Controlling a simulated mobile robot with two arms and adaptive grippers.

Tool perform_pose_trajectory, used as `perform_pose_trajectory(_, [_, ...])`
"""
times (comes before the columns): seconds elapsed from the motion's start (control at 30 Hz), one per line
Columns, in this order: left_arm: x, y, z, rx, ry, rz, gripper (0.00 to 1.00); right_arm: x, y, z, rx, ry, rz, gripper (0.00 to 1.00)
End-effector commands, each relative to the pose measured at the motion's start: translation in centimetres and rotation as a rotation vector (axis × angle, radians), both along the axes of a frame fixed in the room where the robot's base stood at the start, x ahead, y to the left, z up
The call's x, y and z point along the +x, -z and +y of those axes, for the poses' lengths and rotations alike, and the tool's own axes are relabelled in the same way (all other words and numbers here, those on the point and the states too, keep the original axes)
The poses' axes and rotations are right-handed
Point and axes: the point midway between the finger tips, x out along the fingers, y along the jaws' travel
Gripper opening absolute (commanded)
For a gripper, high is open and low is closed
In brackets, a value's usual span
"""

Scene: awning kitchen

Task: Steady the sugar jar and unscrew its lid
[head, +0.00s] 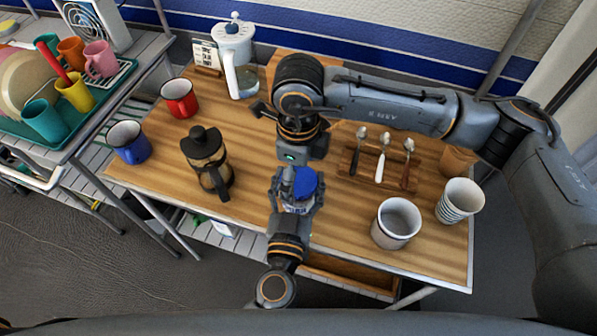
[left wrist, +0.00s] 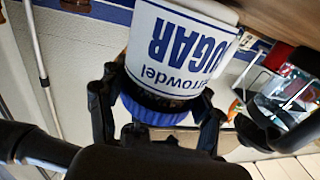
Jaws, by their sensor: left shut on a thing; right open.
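The sugar jar (head: 298,208) has a white label with blue lettering and a blue lid (head: 308,183). It stands upright near the table's front edge. My left gripper (head: 295,192) is shut on the jar, one finger on each side. In the left wrist view the jar (left wrist: 182,45) appears upside down, with the blue lid (left wrist: 152,112) between the fingers' lower parts. My right gripper (head: 290,170) is open above the lid, partly covering it. I cannot tell whether it touches the lid. The jar's base is hidden.
On the wooden table (head: 250,225) stand a French press (head: 206,160), red mug (head: 179,97), blue mug (head: 130,142), white mug (head: 396,222) and striped cup (head: 460,200). Several spoons (head: 381,155) lie right of the jar. A kettle (head: 233,45) stands behind.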

Motion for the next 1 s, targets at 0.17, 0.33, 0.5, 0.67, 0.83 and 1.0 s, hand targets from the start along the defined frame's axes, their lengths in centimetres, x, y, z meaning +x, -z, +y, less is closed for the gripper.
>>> perform_pose_trajectory(0.17, [0.0,0.0,0.0,0.001,-0.001,0.000,0.00,0.0,-2.2,0.0,0.000,-0.002,-0.004,0.90])
perform_pose_trajectory(0.33, [0.0,0.0,0.0,0.001,-0.001,0.000,0.00,0.0,-4.1,0.0,0.000,-0.001,-0.003,0.90])
perform_pose_trajectory(0.5, [0.0,0.0,0.0,0.001,-0.001,0.000,0.00,0.0,-4.2,0.0,0.000,-0.001,0.000,0.90])
perform_pose_trajectory(0.67, [0.0,0.0,0.0,0.001,-0.001,0.000,0.90,0.0,-4.1,0.0,0.000,-0.001,0.000,0.90])
perform_pose_trajectory(0.83, [0.0,0.0,0.0,0.001,0.000,0.000,0.92,0.0,-4.1,0.0,0.000,-0.001,-0.001,0.90])
perform_pose_trajectory(1.0, [0.0,0.0,0.0,0.001,0.000,0.000,0.92,0.0,-4.1,0.0,0.000,-0.001,-0.001,0.90])
